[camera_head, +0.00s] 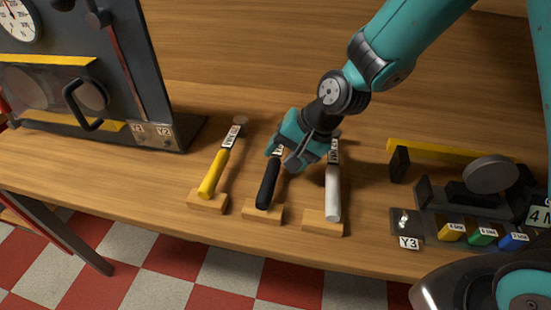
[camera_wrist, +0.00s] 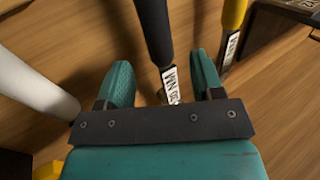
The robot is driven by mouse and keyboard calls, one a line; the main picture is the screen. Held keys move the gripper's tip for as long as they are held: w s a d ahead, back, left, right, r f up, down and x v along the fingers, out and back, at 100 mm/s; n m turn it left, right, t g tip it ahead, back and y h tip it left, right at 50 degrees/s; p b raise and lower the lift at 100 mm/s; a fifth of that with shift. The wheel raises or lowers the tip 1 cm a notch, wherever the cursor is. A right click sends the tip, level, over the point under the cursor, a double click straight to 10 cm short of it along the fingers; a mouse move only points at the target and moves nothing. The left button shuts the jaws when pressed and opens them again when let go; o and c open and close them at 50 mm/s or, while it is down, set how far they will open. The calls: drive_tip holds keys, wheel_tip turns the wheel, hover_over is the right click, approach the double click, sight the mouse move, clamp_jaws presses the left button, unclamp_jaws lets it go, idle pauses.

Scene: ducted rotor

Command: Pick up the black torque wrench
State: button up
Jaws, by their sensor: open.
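The black torque wrench (camera_head: 267,184) lies with its black handle on a wooden block, between a yellow-handled wrench (camera_head: 215,172) and a white-handled wrench (camera_head: 333,190). My gripper (camera_head: 287,157) is over the black wrench's labelled part, beyond the handle. In the wrist view, my open gripper (camera_wrist: 163,83) has one finger on each side of the black wrench (camera_wrist: 155,35), with gaps visible. Its white label shows between the fingers. The yellow wrench (camera_wrist: 233,18) is to the right and the white one (camera_wrist: 30,85) to the left. My gripper hides the black wrench's far end.
A dark gauge panel (camera_head: 80,75) with a handle stands at the left. At the right are a yellow bar (camera_head: 440,150), a round grey disc (camera_head: 490,173) and a fixture with coloured labelled blocks (camera_head: 482,234). The wooden bench (camera_head: 130,195) is clear left of the wrenches.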

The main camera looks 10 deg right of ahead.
sight(276, 165)
drive_tip(key=x, duration=0.5)
drive_tip(key=shift+w+a+f, duration=0.1)
drive_tip(key=shift+f, duration=0.2)
drive_tip(key=c, duration=1.1)
